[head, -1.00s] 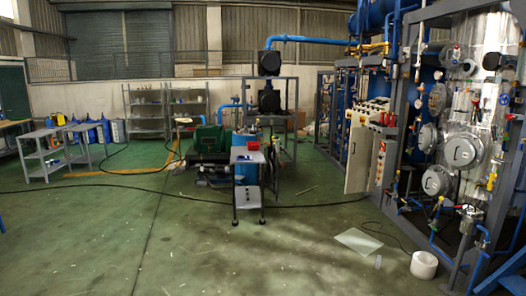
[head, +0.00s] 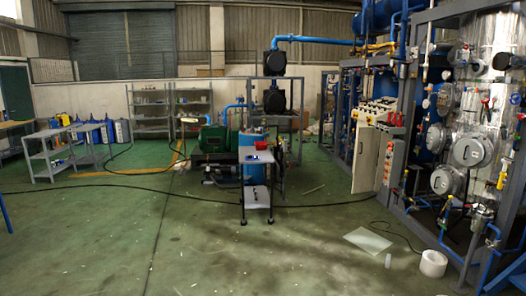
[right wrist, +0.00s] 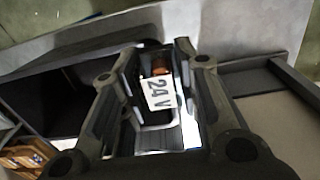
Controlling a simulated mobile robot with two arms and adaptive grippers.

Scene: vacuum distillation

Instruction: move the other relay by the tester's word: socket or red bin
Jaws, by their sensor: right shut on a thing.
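In the right wrist view my right gripper (right wrist: 156,72) is shut on a relay (right wrist: 160,92). In the head view a small red bin (head: 262,145) stands on top of a grey wheeled cart (head: 257,157) near the middle of the floor. A tester and a socket cannot be made out at this size. Neither gripper shows in the head view, and my left gripper is in no frame.
A green pump with a blue tank (head: 254,140) stands behind the cart. A pipe-covered distillation rig (head: 470,150) with an open cabinet door (head: 364,158) fills the right. A white bucket (head: 433,263), a clear sheet (head: 368,240) and cables lie on the floor. The foreground floor is largely open.

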